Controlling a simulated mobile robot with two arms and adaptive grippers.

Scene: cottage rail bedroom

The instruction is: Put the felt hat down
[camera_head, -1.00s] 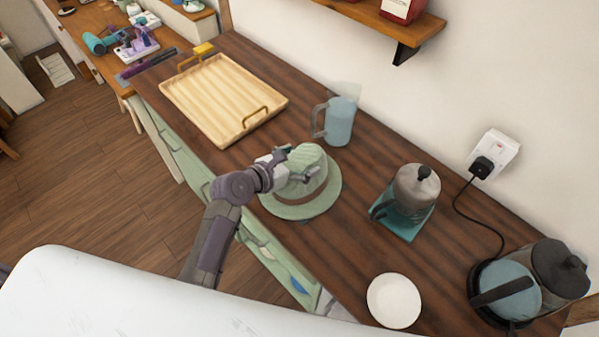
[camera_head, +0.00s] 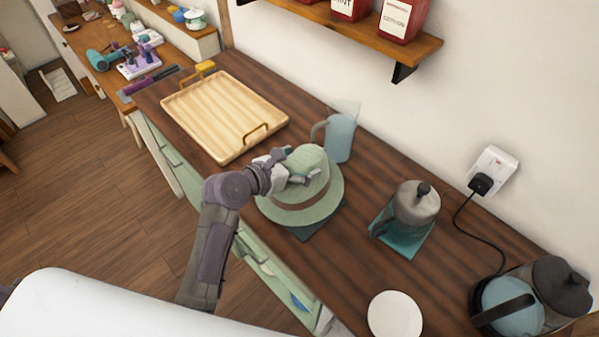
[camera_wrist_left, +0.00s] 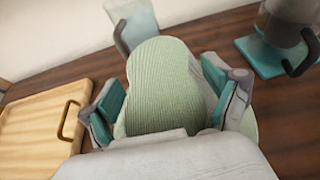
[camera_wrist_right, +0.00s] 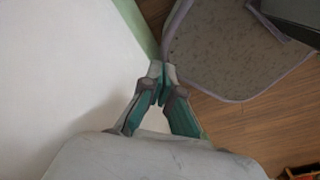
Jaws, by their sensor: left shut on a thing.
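The felt hat (camera_head: 308,205) is pale green with a brown band. In the head view it is upright, brim down, at the counter's front edge. My left gripper (camera_head: 290,170) is shut on its crown; in the left wrist view the gripper's teal pads (camera_wrist_left: 160,98) press both sides of the ribbed hat crown (camera_wrist_left: 163,85). A dark, flat, square-cornered thing (camera_head: 318,229) shows below the brim; whether the brim touches it cannot be told. My right gripper (camera_wrist_right: 162,72) shows only in the right wrist view, fingertips together, with nothing visible between them.
On the dark wooden counter (camera_head: 345,272), a wooden tray (camera_head: 225,112) lies left of the hat and a glass jug (camera_head: 340,138) stands close behind. A French press (camera_head: 414,205) on a teal base, a white plate (camera_head: 395,315) and a kettle (camera_head: 510,303) are rightward. Bare counter separates hat and plate.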

